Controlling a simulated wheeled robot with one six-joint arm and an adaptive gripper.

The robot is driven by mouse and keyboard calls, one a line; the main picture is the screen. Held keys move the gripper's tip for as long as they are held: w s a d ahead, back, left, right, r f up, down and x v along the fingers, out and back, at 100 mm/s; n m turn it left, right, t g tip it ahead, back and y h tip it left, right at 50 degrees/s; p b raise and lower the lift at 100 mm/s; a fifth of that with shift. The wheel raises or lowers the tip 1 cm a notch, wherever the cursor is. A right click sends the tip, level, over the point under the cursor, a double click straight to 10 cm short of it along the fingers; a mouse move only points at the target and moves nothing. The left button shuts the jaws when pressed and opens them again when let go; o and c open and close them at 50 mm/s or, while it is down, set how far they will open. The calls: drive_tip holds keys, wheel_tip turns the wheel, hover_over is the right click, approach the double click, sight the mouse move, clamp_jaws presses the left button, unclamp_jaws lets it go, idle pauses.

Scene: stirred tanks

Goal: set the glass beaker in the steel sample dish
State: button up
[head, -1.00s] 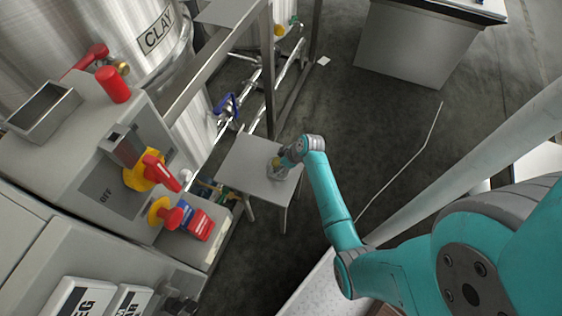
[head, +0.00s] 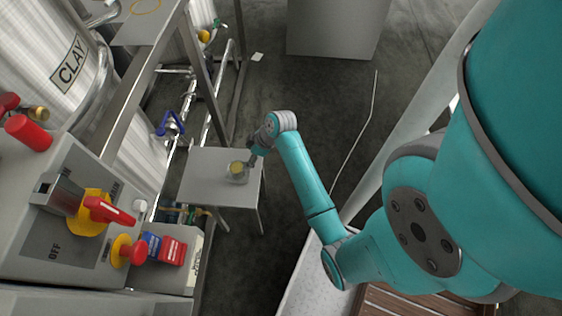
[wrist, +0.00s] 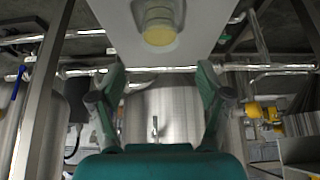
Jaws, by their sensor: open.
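The glass beaker (head: 238,171), with yellow contents, stands on a small grey table (head: 212,190) in the head view. In the wrist view the beaker (wrist: 160,24) is at the top middle, beyond my fingertips. My gripper (head: 254,157) is just to the right of the beaker in the head view. In the wrist view my gripper (wrist: 160,78) is open, its fingers wide apart with nothing between them. I cannot make out a steel sample dish for certain in the views from now.
A control cabinet with a red-handled yellow switch (head: 95,210) stands at the left. A steel tank labelled CLAY (head: 75,70), a metal frame (head: 198,60) and pipes are behind it. A raised plate (head: 148,22) bears a yellow ring. Dark floor (head: 310,95) is open right of the small table.

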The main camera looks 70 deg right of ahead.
drive_tip(key=s+a+m+t+h, duration=0.3)
drive_tip(key=s+a, duration=1)
drive_tip(key=a, duration=0.3)
drive_tip(key=s+a+r+t, duration=0.3)
drive_tip(key=s+r, duration=0.4)
drive_tip(key=r, duration=0.4)
drive_tip(key=s+a+r+m+t+y, duration=0.1)
drive_tip(key=s+a+r+t, duration=0.2)
drive_tip(key=s+r, duration=0.4)
wheel_tip(320, 180, up, 4)
drive_tip(key=shift+s+a+r, duration=0.1)
drive_tip(key=shift+s+a, duration=0.25)
drive_tip(key=shift+a, duration=0.4)
